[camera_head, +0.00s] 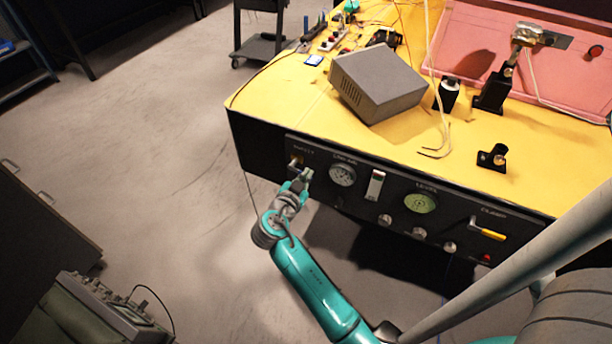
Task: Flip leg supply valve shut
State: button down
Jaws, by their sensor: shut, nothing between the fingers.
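The black control panel (330,199) runs along the front of the yellow-topped bench. At its left end, under a small label too blurred to read surely, is a small brass-coloured valve fitting (296,162). The fingers partly hide that area.
Right of my gripper are a round gauge (342,174), a pale vertical indicator (375,185), a green dial (421,202), several knobs and a yellow-handled lever (488,232). A grey box (378,82) stands on the bench (290,92). Open floor lies left.

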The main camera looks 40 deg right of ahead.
jog(key=shift+s+f+m, duration=0.1)
jog(key=shift+f+m, duration=0.25)
jog(key=shift+m, duration=0.15)
jog(key=w+a+f+m+t, duration=0.1)
jog(key=w+f+m+t, duration=0.1)
jog(key=f+m, duration=0.3)
jog(key=shift+w+f, duration=0.6)
jog(key=shift+w, duration=0.05)
dwell(0.5)
jog(key=shift+w+a, duration=0.1)
jog(key=shift+a, duration=0.1)
dwell(0.4)
